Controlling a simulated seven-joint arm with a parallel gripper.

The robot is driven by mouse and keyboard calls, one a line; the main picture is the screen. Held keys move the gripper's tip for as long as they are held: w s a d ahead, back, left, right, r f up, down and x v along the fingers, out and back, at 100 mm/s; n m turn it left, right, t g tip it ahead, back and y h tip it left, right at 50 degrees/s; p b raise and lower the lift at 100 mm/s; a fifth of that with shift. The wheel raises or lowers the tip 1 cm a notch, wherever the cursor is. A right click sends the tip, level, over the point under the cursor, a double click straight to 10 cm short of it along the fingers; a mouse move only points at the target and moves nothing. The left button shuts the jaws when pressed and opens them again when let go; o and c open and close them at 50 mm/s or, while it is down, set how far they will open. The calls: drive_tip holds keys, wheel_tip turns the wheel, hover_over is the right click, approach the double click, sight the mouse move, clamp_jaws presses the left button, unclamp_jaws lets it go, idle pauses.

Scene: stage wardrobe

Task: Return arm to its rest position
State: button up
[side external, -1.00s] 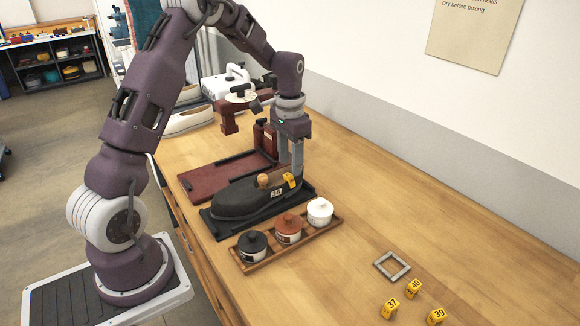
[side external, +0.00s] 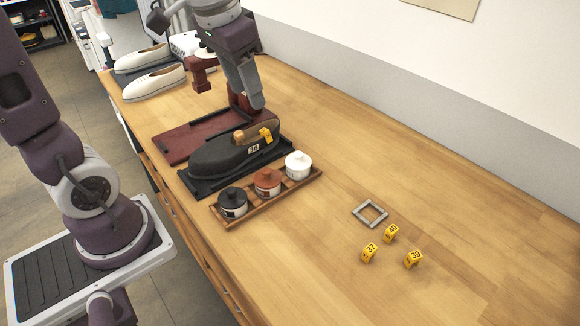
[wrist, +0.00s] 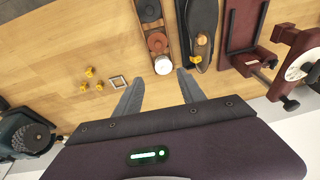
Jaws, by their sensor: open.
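My gripper (side external: 252,98) is above the bench, over the far end of the dark shoe (side external: 225,155) on its black stand. In the wrist view my gripper (wrist: 160,92) shows two grey fingers spread apart with nothing between them. The shoe (wrist: 198,30) lies beyond the right finger there. A yellow numbered tag (side external: 267,135) sits at the shoe's heel end next to a wooden knob (side external: 239,135). My fingers look clear of both. My upper arm is cut off by the side view's top edge.
A wooden tray (side external: 228,221) holds black, brown and white pots. A grey square frame (side external: 370,214) and yellow numbered blocks (side external: 390,233) lie to the right. A maroon tray (side external: 180,145) and maroon stand (side external: 203,73) are behind. Pale shoes (side external: 155,82) stand further back. The right bench is mostly clear.

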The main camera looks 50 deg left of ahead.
drive_tip(key=s+d+t, duration=0.2)
drive_tip(key=s+d, duration=0.3)
drive_tip(key=s, duration=0.8)
drive_tip(key=shift+s+d+t+h, duration=0.2)
drive_tip(key=shift+s+t+h, duration=0.1)
drive_tip(key=shift+s, duration=0.1)
